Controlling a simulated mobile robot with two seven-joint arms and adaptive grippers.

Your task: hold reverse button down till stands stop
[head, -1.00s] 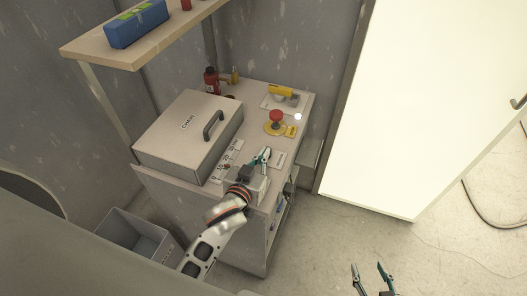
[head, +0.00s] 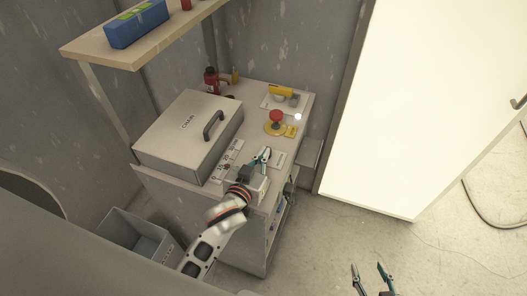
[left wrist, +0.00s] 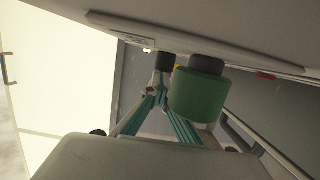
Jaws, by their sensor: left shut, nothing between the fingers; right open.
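My left gripper (head: 264,154) is shut and empty, at the front edge of the workbench (head: 258,88), beside a pale label plate. In the left wrist view, its teal fingers (left wrist: 160,92) converge close to a small black cylinder (left wrist: 165,61); I cannot tell whether they touch it. A larger green cylinder (left wrist: 200,95) on a black base stands right beside the fingers. I cannot read which one is the reverse button; in the head view the gripper hides them. My right gripper (head: 369,265) is open and empty, over the floor at the bottom.
A grey box marked CHAIN (head: 188,124) with a handle sits left on the bench. A red item (head: 211,78) stands behind the box. A grey bin (head: 135,232) is lower left.

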